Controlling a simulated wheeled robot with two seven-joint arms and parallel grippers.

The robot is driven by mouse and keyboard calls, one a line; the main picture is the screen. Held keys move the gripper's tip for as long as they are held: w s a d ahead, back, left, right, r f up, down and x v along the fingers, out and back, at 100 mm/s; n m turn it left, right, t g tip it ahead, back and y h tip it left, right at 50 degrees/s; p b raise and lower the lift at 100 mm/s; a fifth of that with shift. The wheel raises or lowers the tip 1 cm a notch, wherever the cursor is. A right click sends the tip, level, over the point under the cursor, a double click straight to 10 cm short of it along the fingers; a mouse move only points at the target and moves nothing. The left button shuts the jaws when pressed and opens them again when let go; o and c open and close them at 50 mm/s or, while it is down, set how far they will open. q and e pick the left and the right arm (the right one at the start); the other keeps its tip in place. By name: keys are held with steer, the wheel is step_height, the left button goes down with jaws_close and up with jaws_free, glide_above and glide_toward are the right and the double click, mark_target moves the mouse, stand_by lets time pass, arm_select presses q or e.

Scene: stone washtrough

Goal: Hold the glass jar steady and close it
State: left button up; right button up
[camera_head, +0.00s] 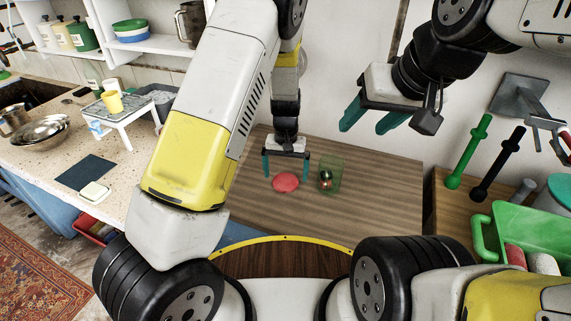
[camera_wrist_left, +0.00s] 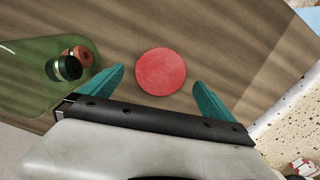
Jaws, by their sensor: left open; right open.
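The glass jar (camera_head: 331,171) is green and see-through and stands on the wooden table, with small dark and reddish items inside. It also shows at the left of the left wrist view (camera_wrist_left: 28,82). A round red lid (camera_head: 285,182) lies flat on the table, left of the jar and apart from it. My left gripper (camera_head: 287,171) is open above the lid. In the left wrist view the lid (camera_wrist_left: 161,72) shows beyond and between the two teal fingertips. My right gripper (camera_head: 367,120) is open and empty, raised to the upper right of the jar.
The wooden table (camera_head: 385,205) is otherwise clear. On the stone counter at left stand a small white rack (camera_head: 127,110) and metal bowls (camera_head: 42,130). At right are a green crate (camera_head: 515,232), a green dumbbell-like bar (camera_head: 467,150) and a black one (camera_head: 498,165).

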arm_select(q)
step_height(320, 180, down, 2)
stand_by(0.4)
steer(key=c, duration=1.4)
steer(key=shift+r, duration=0.15)
steer(key=shift+r, duration=0.65)
step_height(320, 180, up, 2)
steer(key=shift+s+r, duration=0.1)
steer(key=shift+r, duration=0.05)
steer(key=s, duration=0.5)
steer(key=s+a, duration=0.1)
steer(key=s, duration=0.4)
steer(key=s+r, duration=0.1)
steer(key=s, duration=0.4)
steer(key=shift+s+a, duration=0.35)
steer(key=shift+a, duration=0.05)
